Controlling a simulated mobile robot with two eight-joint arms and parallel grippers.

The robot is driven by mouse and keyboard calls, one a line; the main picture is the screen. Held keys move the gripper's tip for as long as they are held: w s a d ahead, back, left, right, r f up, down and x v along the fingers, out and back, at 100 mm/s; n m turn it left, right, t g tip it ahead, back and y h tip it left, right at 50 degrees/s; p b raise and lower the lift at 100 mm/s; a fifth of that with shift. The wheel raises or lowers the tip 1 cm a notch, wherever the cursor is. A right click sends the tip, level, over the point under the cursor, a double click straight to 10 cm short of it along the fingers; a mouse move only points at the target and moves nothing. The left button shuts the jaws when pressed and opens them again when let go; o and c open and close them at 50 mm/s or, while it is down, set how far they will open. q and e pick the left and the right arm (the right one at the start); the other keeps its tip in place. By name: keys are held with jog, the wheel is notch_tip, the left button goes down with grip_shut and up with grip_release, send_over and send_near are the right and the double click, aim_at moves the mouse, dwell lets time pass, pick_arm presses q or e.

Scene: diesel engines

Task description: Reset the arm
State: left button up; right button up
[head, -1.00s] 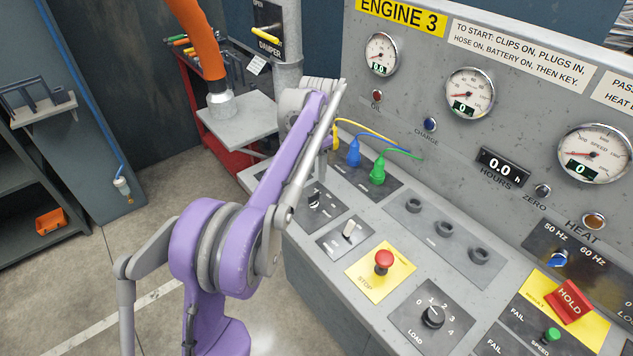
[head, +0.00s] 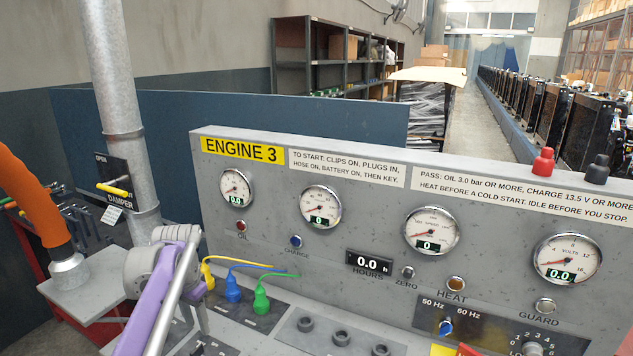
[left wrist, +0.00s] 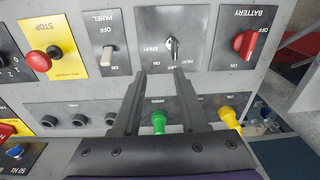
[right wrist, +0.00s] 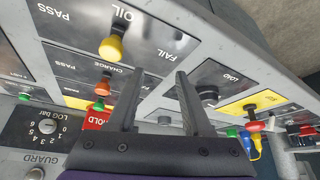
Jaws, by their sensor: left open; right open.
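My left arm, purple and grey, comes in at the lower left of the head view beside the plugs; its fingers are hidden there. In the left wrist view my left gripper (left wrist: 160,76) is open and empty, over the console near the key switch (left wrist: 172,48). The green plug (left wrist: 159,122) shows between its fingers and the yellow plug (left wrist: 230,117) to their right. My right gripper (right wrist: 160,72) is open and empty in the right wrist view, over the console between the lever switches and the load knob (right wrist: 207,96). My right arm is outside the head view.
The Engine 3 panel (head: 400,215) stands upright behind the console, its gauges reading zero. Blue (head: 233,288) and green (head: 261,298) plugs sit on the console. An orange hose (head: 32,195) and metal duct (head: 115,80) stand left. Red (head: 543,162) and black (head: 597,168) terminals top the panel.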

pick_arm(q)
jog(key=s+d+f+n+t, duration=0.1)
jog(key=s+d, duration=0.3)
jog(key=s, duration=0.2)
jog(key=s+d+n+t, duration=0.1)
jog(key=s+d, duration=0.2)
jog(key=s, duration=0.3)
jog(key=s+d+f+n+t, duration=0.1)
jog(key=s+d+f, duration=0.1)
jog(key=s+f, duration=0.3)
jog(key=s+d+f+t, duration=0.1)
jog(key=s+d+f, duration=0.2)
jog(key=s, duration=0.6)
jog(key=shift+d+f+n+t, duration=0.15)
jog(key=shift+f+n+t, duration=0.25)
jog(key=shift+f, duration=0.5)
jog(key=shift+c, duration=0.3)
